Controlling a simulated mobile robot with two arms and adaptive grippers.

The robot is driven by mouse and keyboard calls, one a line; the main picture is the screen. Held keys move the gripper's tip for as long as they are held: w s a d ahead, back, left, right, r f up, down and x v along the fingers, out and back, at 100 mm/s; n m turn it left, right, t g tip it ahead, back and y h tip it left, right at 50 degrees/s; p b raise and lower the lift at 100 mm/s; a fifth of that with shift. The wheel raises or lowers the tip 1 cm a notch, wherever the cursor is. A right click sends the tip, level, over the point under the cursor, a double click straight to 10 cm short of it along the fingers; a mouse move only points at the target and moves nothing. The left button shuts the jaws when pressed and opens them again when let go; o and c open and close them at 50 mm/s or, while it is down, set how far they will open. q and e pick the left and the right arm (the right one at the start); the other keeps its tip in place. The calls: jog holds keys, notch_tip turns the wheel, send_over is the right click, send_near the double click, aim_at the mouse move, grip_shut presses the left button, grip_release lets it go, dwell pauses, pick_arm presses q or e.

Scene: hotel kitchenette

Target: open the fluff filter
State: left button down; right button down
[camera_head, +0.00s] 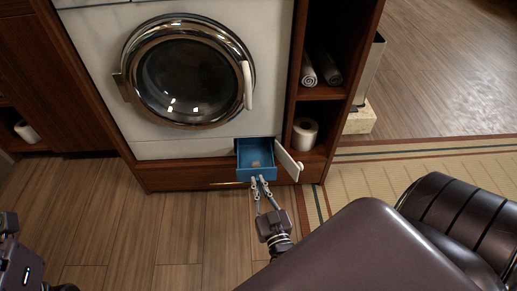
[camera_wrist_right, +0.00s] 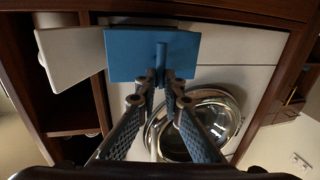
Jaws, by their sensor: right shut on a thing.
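The fluff filter (camera_head: 241,161) is a blue, box-like drawer at the lower right of the white washing machine (camera_head: 185,149). It stands out from its opening, with its open top showing and a small pale patch inside. Its white flap (camera_head: 288,163) is swung open to the right. In the right wrist view the filter's flat blue front (camera_wrist_right: 124,55) faces me, with an upright blue grip (camera_wrist_right: 161,58) in the middle. My right gripper (camera_head: 258,181) is shut on this grip; its fingertips also show in the wrist view (camera_wrist_right: 161,80). Part of my left arm shows at the left edge; its fingers are not clear.
The round glass door (camera_head: 188,75) of the machine is shut above the filter. A wooden shelf to the right holds rolled towels (camera_head: 318,68) and a paper roll (camera_head: 304,133). The wood floor (camera_head: 180,225) in front is clear; a mat (camera_head: 400,165) lies at the right.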

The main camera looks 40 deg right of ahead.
jog(key=c, duration=2)
grip_release()
jog(key=shift+c, duration=0.2)
